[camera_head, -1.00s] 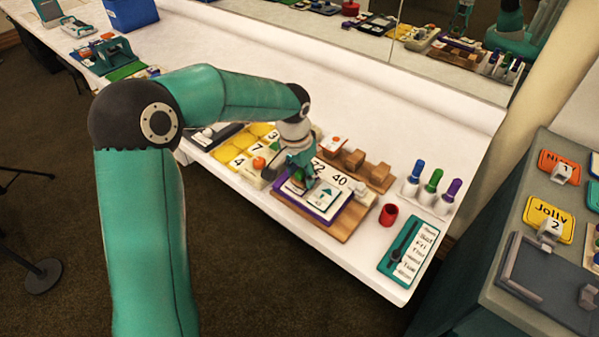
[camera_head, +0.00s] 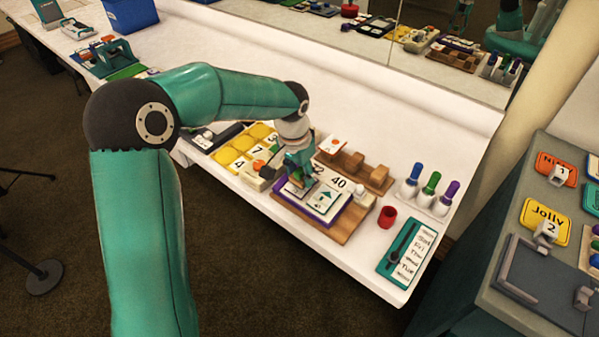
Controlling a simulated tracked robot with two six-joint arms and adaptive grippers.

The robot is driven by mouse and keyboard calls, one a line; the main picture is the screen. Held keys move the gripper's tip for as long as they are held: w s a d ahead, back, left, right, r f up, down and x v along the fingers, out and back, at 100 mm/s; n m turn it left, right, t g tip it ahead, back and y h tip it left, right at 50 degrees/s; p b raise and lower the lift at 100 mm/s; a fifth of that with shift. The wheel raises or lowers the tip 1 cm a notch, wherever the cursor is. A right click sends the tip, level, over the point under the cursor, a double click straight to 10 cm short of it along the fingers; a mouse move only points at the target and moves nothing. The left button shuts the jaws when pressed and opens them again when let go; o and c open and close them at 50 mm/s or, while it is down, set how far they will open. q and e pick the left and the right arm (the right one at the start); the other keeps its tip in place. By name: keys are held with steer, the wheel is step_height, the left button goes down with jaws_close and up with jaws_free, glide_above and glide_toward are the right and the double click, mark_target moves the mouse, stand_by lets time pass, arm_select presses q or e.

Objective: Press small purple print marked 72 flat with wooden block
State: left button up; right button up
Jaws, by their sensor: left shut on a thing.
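My left gripper (camera_head: 300,180) is shut, fingers down, over the left part of a stack of white cards and a purple-edged pad (camera_head: 323,217). The thing in it is mostly hidden by the fingers; it seems to be the wooden block. A small purple patch (camera_head: 294,187), perhaps the small purple print, shows by the fingertips; no 72 is readable on it. Whether the held thing touches it I cannot tell. A white card marked 40 (camera_head: 339,184) lies right of the gripper. My right gripper is not in view.
The stack lies on a wooden board (camera_head: 345,232) near the table's front edge. Behind is a wooden rack (camera_head: 378,174) with blocks. Right are a red cup (camera_head: 387,217), three coloured-handled stamps (camera_head: 431,187) and a teal board (camera_head: 408,252). Yellow number tiles (camera_head: 228,156) lie left.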

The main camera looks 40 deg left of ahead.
arm_select(q)
steer(key=shift+s+r+p, duration=0.15)
steer(key=shift+r+p, duration=0.5)
steer(key=shift+r, duration=0.45)
steer(key=shift+s+r+p, duration=0.15)
steer(key=shift+r+p, duration=0.5)
steer(key=shift+r, duration=0.4)
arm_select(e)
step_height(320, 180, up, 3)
arm_select(q)
steer(key=shift+s+f, duration=0.1)
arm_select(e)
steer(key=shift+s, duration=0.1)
